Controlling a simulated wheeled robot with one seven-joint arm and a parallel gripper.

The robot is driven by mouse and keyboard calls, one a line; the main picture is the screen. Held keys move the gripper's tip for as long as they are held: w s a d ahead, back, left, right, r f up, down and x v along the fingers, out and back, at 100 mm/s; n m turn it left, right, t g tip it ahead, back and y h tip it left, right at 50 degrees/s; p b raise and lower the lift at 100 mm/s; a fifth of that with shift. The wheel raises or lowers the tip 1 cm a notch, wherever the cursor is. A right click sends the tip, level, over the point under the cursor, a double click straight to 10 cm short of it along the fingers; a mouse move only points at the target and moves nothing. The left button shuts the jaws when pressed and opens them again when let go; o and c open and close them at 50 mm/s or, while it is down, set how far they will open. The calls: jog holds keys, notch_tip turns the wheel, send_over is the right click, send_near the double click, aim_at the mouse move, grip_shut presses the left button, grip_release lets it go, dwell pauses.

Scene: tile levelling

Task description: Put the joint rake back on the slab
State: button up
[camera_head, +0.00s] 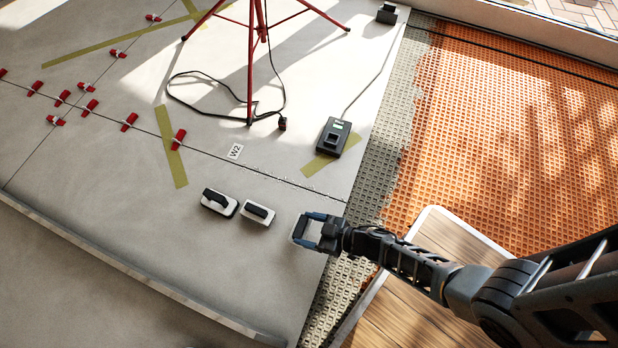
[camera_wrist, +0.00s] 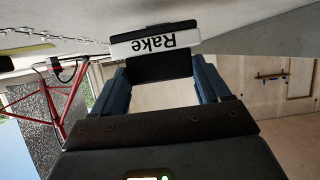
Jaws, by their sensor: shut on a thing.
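My gripper (camera_head: 310,229) is shut on the joint rake (camera_head: 299,227), which shows as a small pale and dark piece between the blue fingertips. In the wrist view the rake (camera_wrist: 152,41) has a white face with the word "Rake" upside down and a black body, held between both blue fingers (camera_wrist: 163,84). The grey slab (camera_head: 245,275) lies under and around my gripper, near the slab's right edge. I cannot tell whether the rake touches the slab or is held just above it.
Two black-and-white hand tools (camera_head: 219,203) (camera_head: 257,213) stand on the slab left of my gripper. Several red clips (camera_head: 130,122), a red tripod (camera_head: 250,60) and a dark device (camera_head: 333,137) are farther back. Orange matting (camera_head: 500,120) and a wood-topped piece (camera_head: 385,320) lie right. The front slab is clear.

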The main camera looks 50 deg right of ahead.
notch_tip(320, 180, down, 3)
jog(key=shift+r+b, duration=0.1)
jog(key=shift+b, duration=0.7)
jog(key=o, duration=1.4)
